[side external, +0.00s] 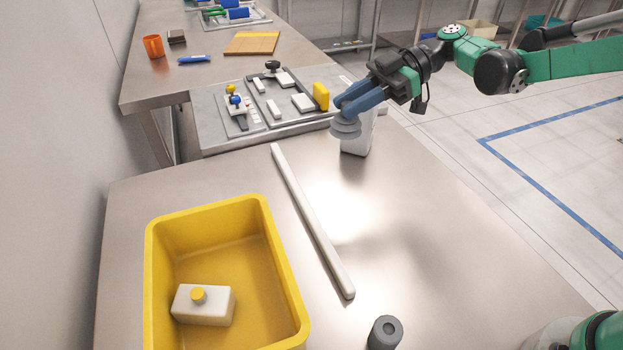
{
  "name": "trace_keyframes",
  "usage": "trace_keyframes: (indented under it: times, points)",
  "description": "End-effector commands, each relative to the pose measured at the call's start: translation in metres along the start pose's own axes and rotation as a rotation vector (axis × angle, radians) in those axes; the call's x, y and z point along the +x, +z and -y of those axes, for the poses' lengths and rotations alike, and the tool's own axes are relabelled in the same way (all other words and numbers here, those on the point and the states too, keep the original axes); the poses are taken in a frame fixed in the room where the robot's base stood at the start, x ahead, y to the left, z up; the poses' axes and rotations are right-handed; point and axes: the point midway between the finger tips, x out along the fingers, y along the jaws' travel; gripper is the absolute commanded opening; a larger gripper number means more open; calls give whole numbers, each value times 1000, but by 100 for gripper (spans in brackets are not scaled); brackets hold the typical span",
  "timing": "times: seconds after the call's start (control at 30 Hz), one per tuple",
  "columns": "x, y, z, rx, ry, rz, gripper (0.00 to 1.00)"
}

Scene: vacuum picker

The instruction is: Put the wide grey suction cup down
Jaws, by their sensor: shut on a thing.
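The wide grey suction cup (345,129) is a ribbed, bellows-like piece with its broad end facing down. My gripper (352,102) has blue fingers and is shut on the top of the cup. The cup hangs near the far edge of the steel table (430,230), in front of a white block (358,146). The cup hides part of this block. I cannot tell whether the cup touches the block.
A yellow bin (153,270) at front left holds a white block with a yellow cap (203,306). A white bar (310,220) lies beside it. A dark grey hollow cylinder (384,333) stands in front. Trays of parts (300,124) lie beyond. The table's right middle is clear.

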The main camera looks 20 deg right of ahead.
Motion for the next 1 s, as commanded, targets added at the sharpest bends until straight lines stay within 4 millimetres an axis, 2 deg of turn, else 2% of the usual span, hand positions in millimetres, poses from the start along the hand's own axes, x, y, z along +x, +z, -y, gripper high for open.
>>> trace_keyframes:
  times: [0.1,0.3,0.8,1.0]
  points:
    - [14,35,0,1,1,0,0]
    - [33,81,0,1,2,0,0]
    - [53,130,0,1,2,0,0]
    - [54,131,0,1,2,0,0]
